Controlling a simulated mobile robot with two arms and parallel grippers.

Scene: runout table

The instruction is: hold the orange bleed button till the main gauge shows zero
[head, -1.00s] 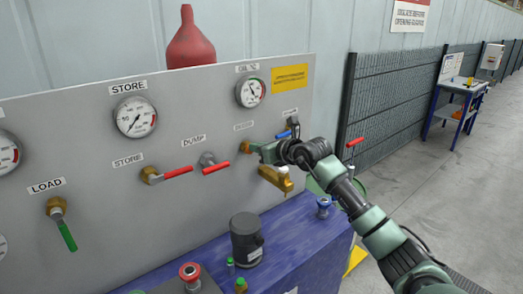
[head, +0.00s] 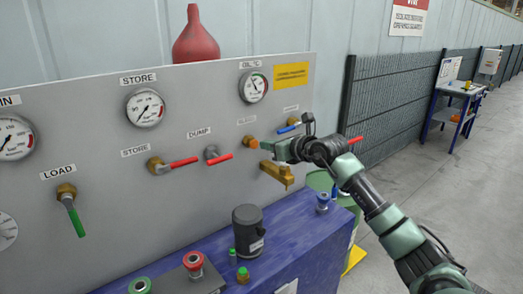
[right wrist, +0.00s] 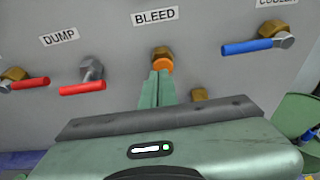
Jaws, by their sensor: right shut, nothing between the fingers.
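The orange bleed button (head: 252,143) sits on the grey panel, and in the right wrist view it (right wrist: 163,65) is under the BLEED label. My right gripper (head: 269,150) is shut and empty. Its fingertips (right wrist: 160,73) are right at the button's front in the wrist view and cover its lower part. I cannot tell whether they touch or press it. The main gauge (head: 14,137) is at the left edge of the head view, its label partly cut off. Its needle seems to point to the lower left; the exact reading is too small to tell. My left gripper is not in view.
Red-handled valves (head: 173,164) are left of the button. A blue-handled valve (head: 289,127) is close to its right, and a brass tap (head: 279,174) is just below my gripper. A dark cylinder (head: 248,230) stands on the blue bench (head: 300,242).

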